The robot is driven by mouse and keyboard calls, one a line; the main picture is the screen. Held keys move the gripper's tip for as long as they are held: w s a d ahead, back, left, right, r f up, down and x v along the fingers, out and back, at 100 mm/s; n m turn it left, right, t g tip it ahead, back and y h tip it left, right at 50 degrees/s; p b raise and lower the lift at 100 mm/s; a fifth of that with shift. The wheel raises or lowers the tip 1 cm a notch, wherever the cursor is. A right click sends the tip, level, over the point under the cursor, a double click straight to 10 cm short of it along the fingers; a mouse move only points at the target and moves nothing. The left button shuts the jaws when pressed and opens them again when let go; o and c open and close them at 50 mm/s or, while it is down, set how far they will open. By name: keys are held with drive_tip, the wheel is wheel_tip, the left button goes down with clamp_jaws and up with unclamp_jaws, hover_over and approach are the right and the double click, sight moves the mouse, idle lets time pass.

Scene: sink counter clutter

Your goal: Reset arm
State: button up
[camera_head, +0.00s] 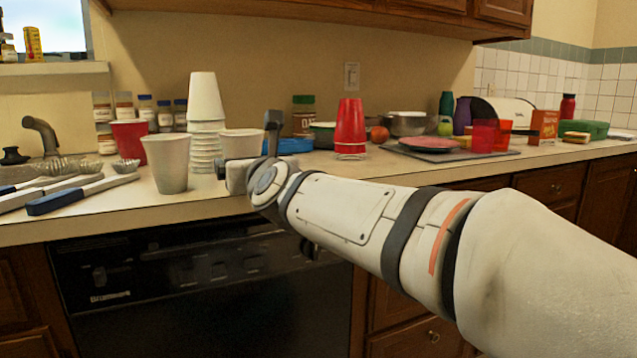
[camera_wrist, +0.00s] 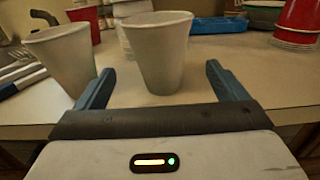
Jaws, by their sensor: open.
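My gripper (camera_wrist: 160,88) is open in the wrist view, with its two blue-grey fingers spread apart at the counter's front edge. A white cup (camera_wrist: 157,55) stands upright just beyond and between the fingertips, and I see no finger pressing on it. In the head view my arm reaches in from the right, and its wrist hides part of this white cup (camera_head: 242,143). A second white cup (camera_head: 168,162) stands to the left; it also shows in the wrist view (camera_wrist: 65,58), left of the left finger.
A stack of white cups (camera_head: 206,125) and a red cup (camera_head: 130,140) stand close behind. Blue-handled utensils (camera_head: 80,195) lie left. A red cup stack (camera_head: 350,128), a dark tray (camera_head: 437,152) and a bowl (camera_head: 407,123) stand right. A black dishwasher (camera_head: 200,290) is below the counter.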

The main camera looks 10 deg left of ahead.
drive_tip(key=s+d+r+n+g+h+p, duration=0.2)
drive_tip(key=d+n+h+p, duration=0.1)
drive_tip(key=d+n+p, duration=0.65)
drive_tip(key=s+d+r+n+g+h+p, duration=0.1)
drive_tip(key=d+r+n+g+h+p, duration=0.15)
drive_tip(key=d+n+p, duration=0.65)
drive_tip(key=s+d+n+g+h+p, duration=0.5)
drive_tip(key=s+d+n+p, duration=0.5)
drive_tip(key=s+d+p, duration=0.9)
drive_tip(key=d+g+p, duration=0.1)
drive_tip(key=d+g, duration=0.1)
drive_tip(key=d, duration=0.1)
drive_tip(key=shift+d+r+p, duration=0.15)
drive_tip(key=shift+r+p, duration=0.15)
